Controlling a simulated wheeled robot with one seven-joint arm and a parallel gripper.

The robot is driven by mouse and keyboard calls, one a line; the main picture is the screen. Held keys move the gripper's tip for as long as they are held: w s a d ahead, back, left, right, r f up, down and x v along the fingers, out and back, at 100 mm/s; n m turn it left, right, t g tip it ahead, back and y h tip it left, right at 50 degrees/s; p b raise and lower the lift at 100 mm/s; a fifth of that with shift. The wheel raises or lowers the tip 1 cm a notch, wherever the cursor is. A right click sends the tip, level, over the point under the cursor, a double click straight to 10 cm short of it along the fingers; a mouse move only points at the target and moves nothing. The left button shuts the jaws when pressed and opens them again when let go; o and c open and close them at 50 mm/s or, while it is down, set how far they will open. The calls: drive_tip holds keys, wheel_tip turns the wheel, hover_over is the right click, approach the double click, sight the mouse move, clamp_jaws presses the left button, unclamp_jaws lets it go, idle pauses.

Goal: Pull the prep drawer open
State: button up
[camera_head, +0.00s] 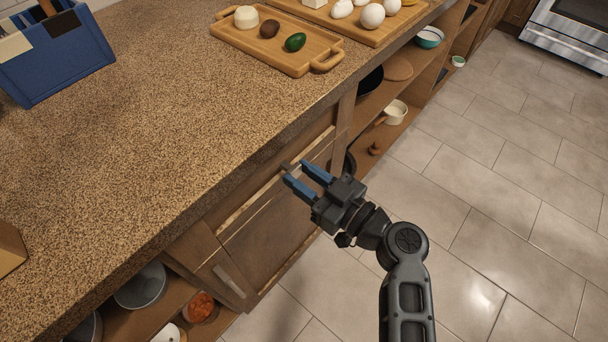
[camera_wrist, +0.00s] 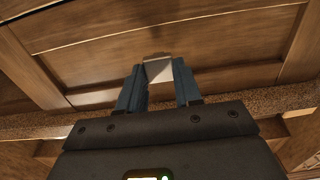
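The prep drawer (camera_head: 253,187) is a brown wooden front just under the speckled countertop, and it looks closed. A small handle (camera_head: 286,167) sticks out from it, partly hidden by my gripper. My gripper (camera_head: 303,174) has two blue fingers, held apart, pointing at the drawer front. In the wrist view, the pale metal handle (camera_wrist: 158,69) shows between and just beyond the tips of my gripper (camera_wrist: 159,72). I cannot tell whether either finger touches it. The drawer's wood panel (camera_wrist: 200,40) fills the upper part of that view.
The countertop (camera_head: 150,140) overhangs the drawer. A cutting board (camera_head: 262,50) with an avocado and other food lies on it, and a blue caddy (camera_head: 55,60) stands at left. Open shelves with bowls and pots flank the cabinet. The tiled floor (camera_head: 480,200) at right is clear.

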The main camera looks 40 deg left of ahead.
clamp_jaws()
drive_tip(key=shift+d, duration=0.1)
